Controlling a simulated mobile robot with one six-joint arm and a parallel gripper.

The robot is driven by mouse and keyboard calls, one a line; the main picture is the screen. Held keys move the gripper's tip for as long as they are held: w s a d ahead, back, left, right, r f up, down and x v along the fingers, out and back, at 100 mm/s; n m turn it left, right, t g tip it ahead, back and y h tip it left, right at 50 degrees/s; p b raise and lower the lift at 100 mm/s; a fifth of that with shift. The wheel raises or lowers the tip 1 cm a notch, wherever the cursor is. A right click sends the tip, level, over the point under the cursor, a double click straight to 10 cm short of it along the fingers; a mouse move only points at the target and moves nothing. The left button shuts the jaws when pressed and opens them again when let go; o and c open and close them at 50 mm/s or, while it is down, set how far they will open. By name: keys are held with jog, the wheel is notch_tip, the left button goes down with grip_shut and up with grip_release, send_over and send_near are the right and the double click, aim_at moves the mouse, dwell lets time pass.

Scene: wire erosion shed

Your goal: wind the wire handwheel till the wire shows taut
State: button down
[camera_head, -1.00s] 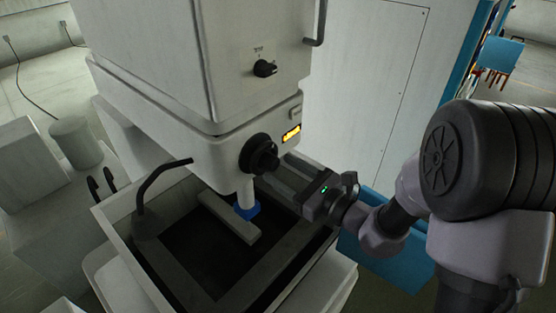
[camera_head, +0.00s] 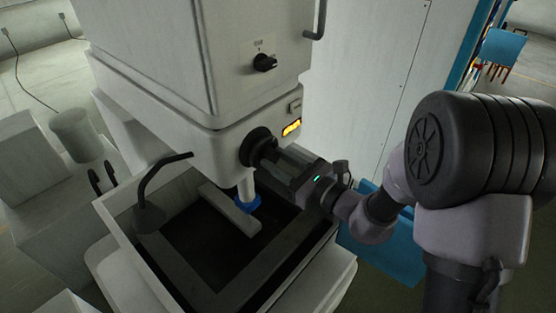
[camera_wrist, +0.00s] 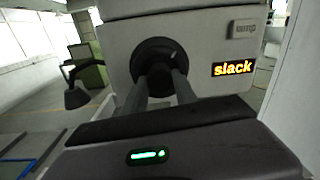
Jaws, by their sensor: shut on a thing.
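The black wire handwheel (camera_head: 257,146) is on the front of the white machine head, above the tank. In the wrist view the handwheel (camera_wrist: 152,60) is round and dark, with a light mark near its upper right. My gripper (camera_head: 270,155) has its fingers on it and is shut on it; the fingers (camera_wrist: 161,92) reach to its face. The lit display (camera_wrist: 234,68) to the right of the wheel reads "slack" in orange letters. It also shows as a small glowing panel (camera_head: 292,127) in the head view.
A black selector knob (camera_head: 264,62) is above the wheel. A "lamp" button (camera_wrist: 243,30) sits above the display.

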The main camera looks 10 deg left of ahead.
jog(key=m+p, duration=0.1)
jog(key=m, duration=0.2)
jog(key=shift+r+m+p, duration=0.1)
jog(key=shift+m+p, duration=1.15)
jog(key=shift+m, duration=0.95)
jog(key=c, duration=1)
grip_release()
